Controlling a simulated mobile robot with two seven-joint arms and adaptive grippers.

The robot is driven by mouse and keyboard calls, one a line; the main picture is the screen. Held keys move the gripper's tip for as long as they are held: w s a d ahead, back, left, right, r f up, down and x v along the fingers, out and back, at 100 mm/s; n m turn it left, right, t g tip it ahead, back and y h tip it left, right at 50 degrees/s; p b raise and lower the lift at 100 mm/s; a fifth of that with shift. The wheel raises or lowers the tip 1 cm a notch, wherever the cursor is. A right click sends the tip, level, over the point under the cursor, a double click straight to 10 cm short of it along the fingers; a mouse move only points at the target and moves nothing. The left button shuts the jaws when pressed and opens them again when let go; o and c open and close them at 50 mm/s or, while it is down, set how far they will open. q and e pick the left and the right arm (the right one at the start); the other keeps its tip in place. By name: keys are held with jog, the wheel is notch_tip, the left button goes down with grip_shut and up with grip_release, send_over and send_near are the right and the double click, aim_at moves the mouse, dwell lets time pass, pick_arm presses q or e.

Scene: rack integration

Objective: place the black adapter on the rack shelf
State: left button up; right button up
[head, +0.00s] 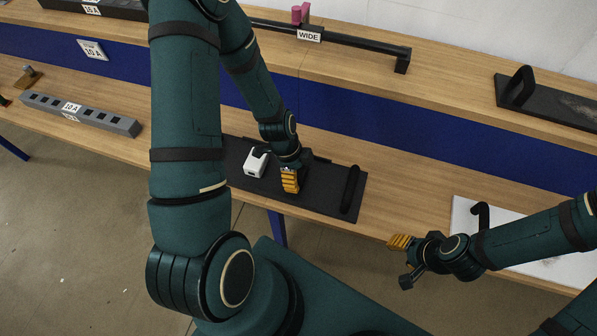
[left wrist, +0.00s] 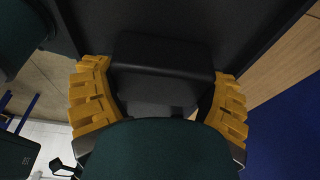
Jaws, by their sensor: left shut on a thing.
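The black adapter (left wrist: 163,55) is a dark block between the yellow fingers of my left gripper (left wrist: 160,92) in the left wrist view. My left gripper (head: 290,180) is shut on it, over the black tray (head: 325,188) on the lower wooden level. In the head view the adapter is hidden by the fingers and wrist. I cannot tell whether it touches the tray. My right gripper (head: 402,262) is open and empty, in front of the bench edge at the right. No shelf is clearly identifiable as the rack shelf.
A white adapter (head: 256,163) sits on the tray left of my left gripper. The tray has an upright black handle (head: 350,189) at its right end. A grey slotted bar (head: 80,113) lies at left. A black rail (head: 350,46) marked WIDE is on the upper level.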

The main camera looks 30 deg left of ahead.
pick_arm(q)
jog(key=o, duration=1.1)
jog(key=shift+a+r+p, duration=0.1)
jog(key=shift+r+p, duration=0.2)
jog(key=shift+r, duration=0.1)
jog(key=p+v, duration=0.2)
jog(key=v, duration=0.9)
jog(key=shift+r, duration=0.2)
jog(key=shift+s, duration=0.1)
